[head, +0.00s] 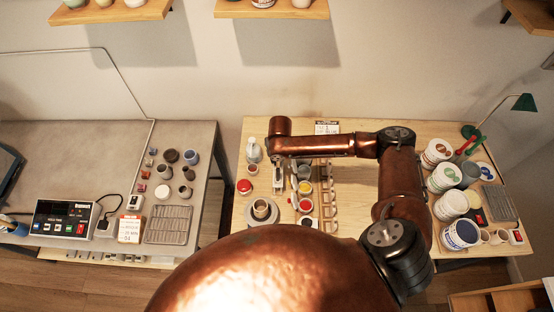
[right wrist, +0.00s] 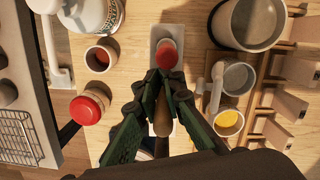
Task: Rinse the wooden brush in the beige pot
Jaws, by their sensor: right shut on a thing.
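The wooden brush (right wrist: 162,121) is between the fingers of my right gripper (right wrist: 160,82), which is shut on it; its tan handle shows in the right wrist view. In the head view my right gripper (head: 279,160) hangs at the end of my bent right arm, over the left part of the wooden table. A beige round pot (head: 261,209) stands near the front left of that table, apart from and nearer to me than the gripper. I cannot make it out in the right wrist view, where the gripper hides the lower middle. My left gripper is not in view.
A white tray (right wrist: 167,33) with a red-topped item lies below the gripper. A red-lidded jar (right wrist: 86,108), a brown cup (right wrist: 101,56), a large grey pot (right wrist: 248,22) and a cup with yellow (right wrist: 229,122) stand around. Several tubs (head: 447,177) crowd the table's right side.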

